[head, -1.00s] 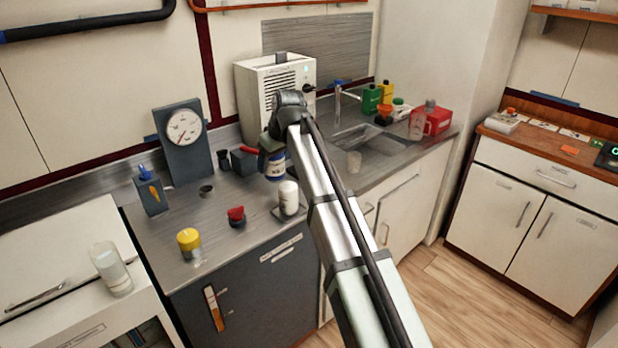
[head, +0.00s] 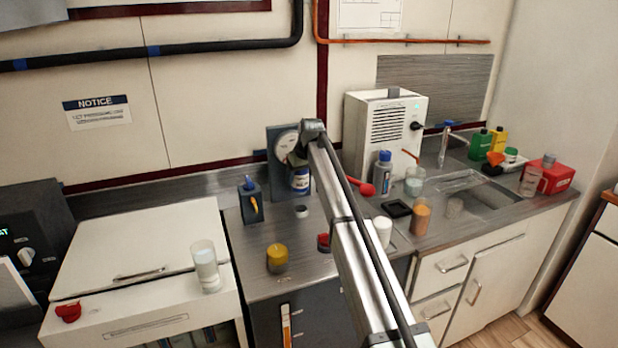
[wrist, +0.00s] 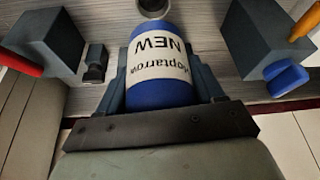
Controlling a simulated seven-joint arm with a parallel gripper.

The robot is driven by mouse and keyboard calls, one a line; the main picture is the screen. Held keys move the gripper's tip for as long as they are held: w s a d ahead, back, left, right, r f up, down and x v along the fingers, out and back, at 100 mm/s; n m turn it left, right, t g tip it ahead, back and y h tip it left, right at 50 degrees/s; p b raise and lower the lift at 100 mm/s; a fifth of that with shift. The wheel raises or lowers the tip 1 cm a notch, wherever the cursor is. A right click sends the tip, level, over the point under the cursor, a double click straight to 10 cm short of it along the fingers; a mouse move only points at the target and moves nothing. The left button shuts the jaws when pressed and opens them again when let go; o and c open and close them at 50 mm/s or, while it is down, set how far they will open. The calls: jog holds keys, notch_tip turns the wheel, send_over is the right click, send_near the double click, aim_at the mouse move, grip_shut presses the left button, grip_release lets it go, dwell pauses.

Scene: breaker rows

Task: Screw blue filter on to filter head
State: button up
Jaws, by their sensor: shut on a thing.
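The blue filter (head: 300,184) has a white label, which reads "NEW" in the wrist view (wrist: 158,62). My gripper (head: 298,168) is shut around it, with one finger on each side in the wrist view (wrist: 160,90). The filter is in front of the gauge panel (head: 275,140), above the counter. A short round grey fitting (head: 301,211) sits on the counter below it and shows beyond the filter's far end in the wrist view (wrist: 153,8). It may be the filter head; I cannot tell for sure. The filter and fitting look apart.
A grey block with a blue knob and orange lever (head: 250,203) stands left of the fitting. A yellow-topped jar (head: 277,259) and a red-topped item (head: 324,243) are nearer. A white canister (head: 382,231) and several bottles stand to the right. A red handle (head: 366,189) juts out behind my arm.

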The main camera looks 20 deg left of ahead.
jog(key=shift+f, duration=0.1)
dwell(0.4)
jog(key=shift+f, duration=2.9)
jog(key=shift+f, duration=1.2)
jog(key=o, duration=1.4)
jog(key=shift+c, duration=0.2)
send_near(304, 179)
jog(key=x, duration=0.5)
jog(key=shift+w+f, duration=0.1)
jog(key=shift+f, duration=0.05)
jog(key=shift+c, duration=0.2)
